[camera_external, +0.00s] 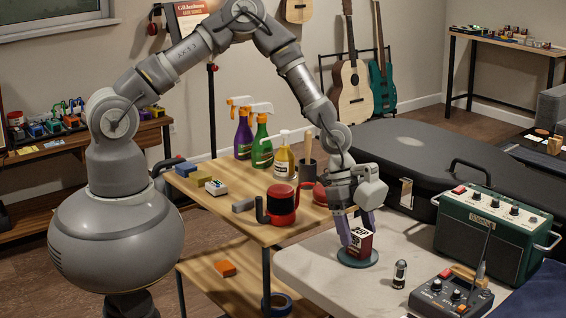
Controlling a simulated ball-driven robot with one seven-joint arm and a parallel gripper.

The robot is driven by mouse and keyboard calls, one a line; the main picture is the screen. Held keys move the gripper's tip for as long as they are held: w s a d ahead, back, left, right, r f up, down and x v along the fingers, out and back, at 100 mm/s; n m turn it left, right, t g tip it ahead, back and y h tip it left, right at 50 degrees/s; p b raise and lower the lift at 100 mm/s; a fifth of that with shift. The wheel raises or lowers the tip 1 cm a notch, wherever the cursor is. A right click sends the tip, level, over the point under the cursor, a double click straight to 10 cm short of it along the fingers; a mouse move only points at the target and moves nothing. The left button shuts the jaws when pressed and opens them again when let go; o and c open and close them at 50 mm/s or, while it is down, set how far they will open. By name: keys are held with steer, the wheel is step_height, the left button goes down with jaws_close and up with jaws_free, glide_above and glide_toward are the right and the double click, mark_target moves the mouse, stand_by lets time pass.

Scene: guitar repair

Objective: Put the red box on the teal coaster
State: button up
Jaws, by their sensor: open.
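The red box (357,244), dark red with white lettering, stands upright on the teal coaster (370,262) on the light-topped table. The coaster's rim shows around the front of the box's base. My gripper (357,232) points down over the box, with its purple fingers apart. One finger is at the box's left side and the other is at its upper right. Whether either finger touches the box is too small to tell. The box's back side is hidden.
A small silver-and-black cylinder (399,274) and a dark pedal device (437,297) stand to the right. A green amplifier (492,230) and black guitar case (420,165) lie behind. The wooden cart (225,205) at left holds spray bottles and a red pot (282,203). Bare tabletop shows at front left.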

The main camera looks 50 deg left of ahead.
steer(key=w+a+r+n+t+p, duration=0.1)
steer(key=w+a+r+n+t, duration=0.35)
steer(key=r, duration=0.85)
steer(key=w+a+r+n+t+y+p, duration=0.1)
steer(key=w+a+r, duration=0.55)
steer(key=r, duration=0.65)
steer(key=w+a+r+n+t+p, duration=0.1)
steer(key=w+a+r+n+t, duration=0.2)
steer(key=a+r, duration=0.65)
steer(key=s+a+r+n+t+y, duration=0.1)
steer(key=a+r+n, duration=0.15)
steer(key=r, duration=0.85)
steer(key=a+r+n+t+y, duration=0.15)
steer(key=a+r, duration=0.25)
steer(key=r, duration=0.6)
steer(key=s+a+r+n+t, duration=0.2)
steer(key=s+a+r, duration=0.3)
steer(key=r, duration=0.4)
steer(key=s+a+r+n+t, duration=0.2)
steer(key=s+a+r, duration=0.3)
steer(key=r, duration=0.5)
steer(key=shift+s+n+y, duration=0.45)
steer(key=shift+s+n, duration=0.3)
steer(key=shift+s, duration=0.15)
steer(key=shift+f, duration=0.1)
steer(key=shift+o, duration=0.3)
